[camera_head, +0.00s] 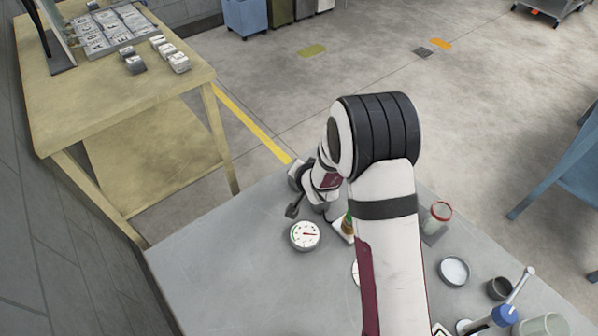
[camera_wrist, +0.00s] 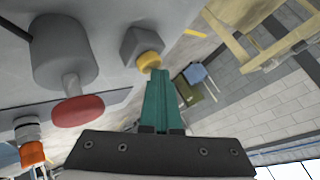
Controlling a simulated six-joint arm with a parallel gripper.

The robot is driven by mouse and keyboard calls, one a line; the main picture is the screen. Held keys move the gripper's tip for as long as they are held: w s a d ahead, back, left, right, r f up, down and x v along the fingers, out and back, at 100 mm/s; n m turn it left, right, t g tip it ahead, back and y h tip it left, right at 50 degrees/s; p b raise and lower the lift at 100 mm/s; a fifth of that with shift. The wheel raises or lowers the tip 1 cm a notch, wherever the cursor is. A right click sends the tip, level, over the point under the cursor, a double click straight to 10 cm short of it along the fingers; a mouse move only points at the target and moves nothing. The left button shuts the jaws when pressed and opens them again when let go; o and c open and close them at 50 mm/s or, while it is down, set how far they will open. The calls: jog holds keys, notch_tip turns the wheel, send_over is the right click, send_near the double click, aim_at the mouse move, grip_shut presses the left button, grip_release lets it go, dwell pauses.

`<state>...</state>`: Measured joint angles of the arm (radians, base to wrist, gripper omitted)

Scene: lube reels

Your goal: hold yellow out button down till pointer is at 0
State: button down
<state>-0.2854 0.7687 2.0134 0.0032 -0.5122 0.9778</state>
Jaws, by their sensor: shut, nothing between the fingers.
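My gripper (camera_wrist: 161,76) has teal fingers, closed together and empty. In the wrist view its tips are right by a yellow button (camera_wrist: 149,62) on a grey faceted housing (camera_wrist: 142,42); I cannot tell whether they touch it or whether the button is pressed. In the head view my arm covers much of the bench centre, and the fingers are hard to make out. A round white dial (camera_head: 305,235) lies on the grey bench (camera_head: 220,260), left of my arm. Its red pointer points to the right; the numbers are too small to read.
In the wrist view, a grey cylinder with a red knob (camera_wrist: 78,110) and an orange knob (camera_wrist: 33,152) stand left of my fingers. In the head view, a red-rimmed jar (camera_head: 441,211), white dish (camera_head: 454,271) and dark cup (camera_head: 499,288) stand right of my arm. The bench's left side is clear.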

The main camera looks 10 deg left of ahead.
jog(key=shift+r, duration=0.9)
jog(key=shift+r, duration=2.55)
